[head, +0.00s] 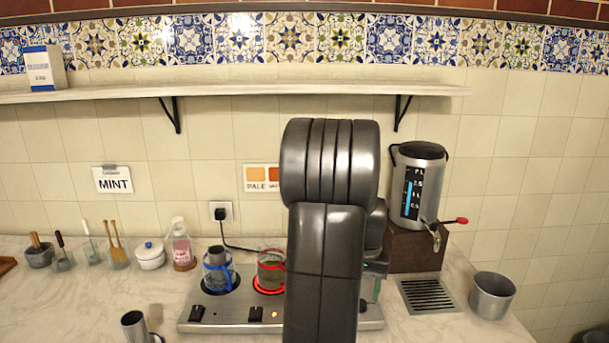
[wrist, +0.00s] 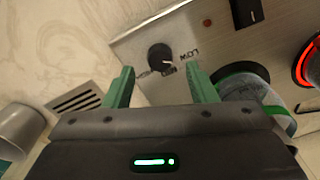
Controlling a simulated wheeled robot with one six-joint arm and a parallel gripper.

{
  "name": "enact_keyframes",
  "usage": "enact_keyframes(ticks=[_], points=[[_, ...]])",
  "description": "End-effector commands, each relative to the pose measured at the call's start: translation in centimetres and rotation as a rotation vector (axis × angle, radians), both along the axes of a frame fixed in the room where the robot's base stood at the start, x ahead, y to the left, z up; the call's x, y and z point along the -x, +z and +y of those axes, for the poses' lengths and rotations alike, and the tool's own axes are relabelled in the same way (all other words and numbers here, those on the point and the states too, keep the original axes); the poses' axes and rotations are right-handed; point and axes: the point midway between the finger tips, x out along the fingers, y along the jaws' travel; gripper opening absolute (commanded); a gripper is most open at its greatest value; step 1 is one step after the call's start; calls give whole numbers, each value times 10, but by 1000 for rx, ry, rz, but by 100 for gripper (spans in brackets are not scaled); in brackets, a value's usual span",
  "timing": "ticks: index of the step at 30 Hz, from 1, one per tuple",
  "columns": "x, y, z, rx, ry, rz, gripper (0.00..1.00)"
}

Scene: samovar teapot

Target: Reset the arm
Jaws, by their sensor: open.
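My gripper (wrist: 162,88) shows in the wrist view with its two green fingers apart and nothing between them. It hangs over the front panel of the hot plate (wrist: 215,38), with a black knob (wrist: 160,56) in line with the gap between the fingers. I cannot tell how far the fingertips are from the knob. A glass vessel with a green band (wrist: 243,85) is close beside the right finger. In the head view my arm covers the right part of the hot plate (head: 225,315) and hides most of the gripper.
On the hot plate stand a blue-banded glass (head: 219,268) and a red-banded glass (head: 270,268) on a red-lit ring. A steel urn (head: 417,185) with a red-handled tap, a drain grate (head: 426,296) and a metal bin (head: 492,297) are at the right. A cup (head: 135,326) stands front left.

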Motion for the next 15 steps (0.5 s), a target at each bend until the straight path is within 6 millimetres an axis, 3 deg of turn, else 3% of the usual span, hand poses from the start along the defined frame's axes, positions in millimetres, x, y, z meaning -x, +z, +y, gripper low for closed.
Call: enact_keyframes(ticks=[15], points=[[-1,106,0,1,0,-6,51]])
